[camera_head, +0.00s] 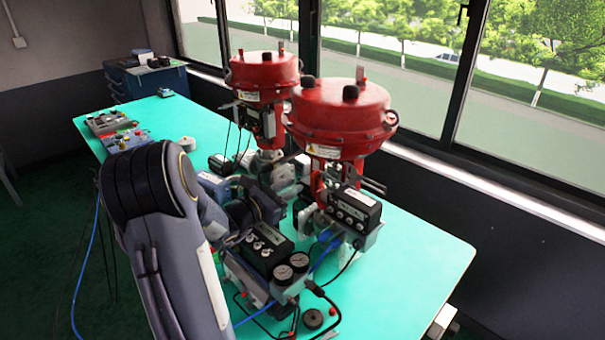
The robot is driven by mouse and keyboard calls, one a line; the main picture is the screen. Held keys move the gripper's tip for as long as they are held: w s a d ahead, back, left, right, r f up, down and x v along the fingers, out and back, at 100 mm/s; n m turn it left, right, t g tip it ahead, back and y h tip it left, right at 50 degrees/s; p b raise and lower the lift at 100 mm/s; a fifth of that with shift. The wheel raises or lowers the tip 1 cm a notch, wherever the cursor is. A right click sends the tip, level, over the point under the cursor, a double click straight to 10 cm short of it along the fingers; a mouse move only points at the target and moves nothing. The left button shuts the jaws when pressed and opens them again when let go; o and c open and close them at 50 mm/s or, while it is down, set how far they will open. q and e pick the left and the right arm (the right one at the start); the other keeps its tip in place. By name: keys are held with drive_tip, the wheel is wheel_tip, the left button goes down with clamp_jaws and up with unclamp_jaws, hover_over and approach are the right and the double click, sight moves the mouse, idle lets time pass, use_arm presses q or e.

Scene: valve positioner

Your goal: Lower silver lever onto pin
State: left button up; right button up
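Two red valve actuators stand on the green table: a nearer one (343,118) and a farther one (264,76). A black positioner box (350,205) is mounted on the nearer valve. Thin silver bars (372,186) show beside it, but I cannot tell which is the silver lever. The pin is too small or hidden to make out. My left arm comes in from the left, and my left gripper (280,208) is close in front of the nearer valve's lower part. Its fingers are hard to make out against the dark parts, and I see nothing clearly held. My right gripper is not in view.
A second black positioner (265,248) with round gauges stands near the table's front, with hoses around it. A round black part (313,318) lies nearby. Trays of small parts (108,122) are at the back left. The green table (425,265) is clear at right, below the windows.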

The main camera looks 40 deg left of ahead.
sight(313, 175)
use_arm(q)
drive_tip(key=w, duration=0.2)
drive_tip(key=w+p, duration=0.1)
drive_tip(key=w, duration=0.1)
drive_tip(key=w+p, duration=0.1)
drive_tip(key=w, duration=0.2)
drive_tip(key=shift+d, duration=0.4)
clamp_jaws()
